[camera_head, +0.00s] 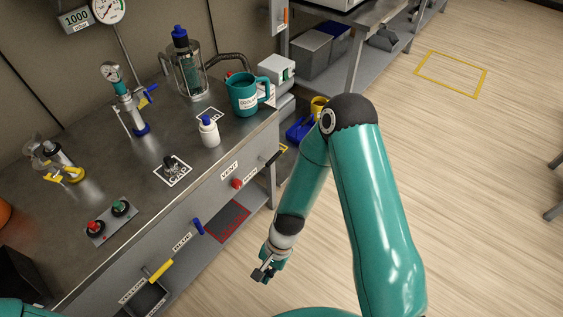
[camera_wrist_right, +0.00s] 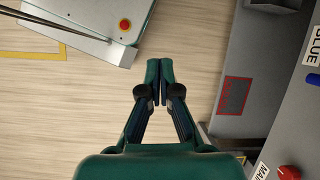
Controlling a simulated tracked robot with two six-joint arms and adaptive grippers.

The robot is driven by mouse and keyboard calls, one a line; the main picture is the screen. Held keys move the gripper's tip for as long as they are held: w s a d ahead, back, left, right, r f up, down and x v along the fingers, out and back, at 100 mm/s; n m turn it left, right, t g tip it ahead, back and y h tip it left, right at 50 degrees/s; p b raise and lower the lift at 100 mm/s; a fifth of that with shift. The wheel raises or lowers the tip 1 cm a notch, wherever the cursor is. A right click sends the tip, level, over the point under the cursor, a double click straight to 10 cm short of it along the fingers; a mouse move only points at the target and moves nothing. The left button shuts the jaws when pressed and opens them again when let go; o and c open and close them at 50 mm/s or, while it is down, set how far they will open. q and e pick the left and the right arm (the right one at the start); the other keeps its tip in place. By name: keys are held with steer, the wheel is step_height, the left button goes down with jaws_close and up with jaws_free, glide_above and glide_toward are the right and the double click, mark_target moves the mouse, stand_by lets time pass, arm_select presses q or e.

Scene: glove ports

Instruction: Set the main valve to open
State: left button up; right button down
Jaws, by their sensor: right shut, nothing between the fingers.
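A red valve knob (camera_head: 237,184) sticks out of the bench's front panel in the head view, beside small white labels. In the right wrist view a red knob (camera_wrist_right: 289,172) shows at the bottom right corner. A label partly cut off, starting with "MA" (camera_wrist_right: 262,172), is beside it. Which way the valve is set cannot be told. My right gripper (camera_head: 263,272) is shut and empty, in front of the bench and apart from the knob. Its closed fingers show in the right wrist view (camera_wrist_right: 159,75). My left gripper is out of view.
A blue handle (camera_head: 198,227) and a yellow handle (camera_head: 161,270) also stick out of the front panel. The bench top (camera_head: 120,180) holds a teal mug (camera_head: 243,95), a white bottle (camera_head: 209,132) and a button box (camera_head: 109,223). Open wooden floor (camera_head: 480,190) lies to the right.

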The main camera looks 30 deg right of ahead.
steer(key=w+d+f+m+t+y+b, duration=0.1)
steer(key=w+d+m+t+b, duration=0.3)
steer(key=w, duration=0.4)
steer(key=w+d+f+m+t+y+b, duration=0.1)
steer(key=w+d+m+t+b, duration=0.1)
steer(key=w+d+m+b, duration=0.55)
steer(key=w+d+f+m+t+y+b, duration=0.1)
steer(key=w+d+m+t+b, duration=0.2)
steer(key=w, duration=0.7)
steer(key=w+d+f+m+t+h+b, duration=0.1)
steer(key=d+m+t+h+b, duration=0.15)
steer(key=d+b, duration=0.45)
steer(key=w+d+f+m+t+h+b, duration=0.1)
steer(key=d+f+m+b, duration=0.15)
steer(key=d, duration=0.75)
steer(key=b+x, duration=0.2)
steer(key=x, duration=0.8)
steer(key=shift+w+r, duration=0.2)
steer(key=shift+r, duration=1)
steer(key=shift+w+r, duration=0.2)
steer(key=shift+r, duration=0.95)
steer(key=shift+w+a, duration=0.1)
steer(key=shift+a, duration=0.05)
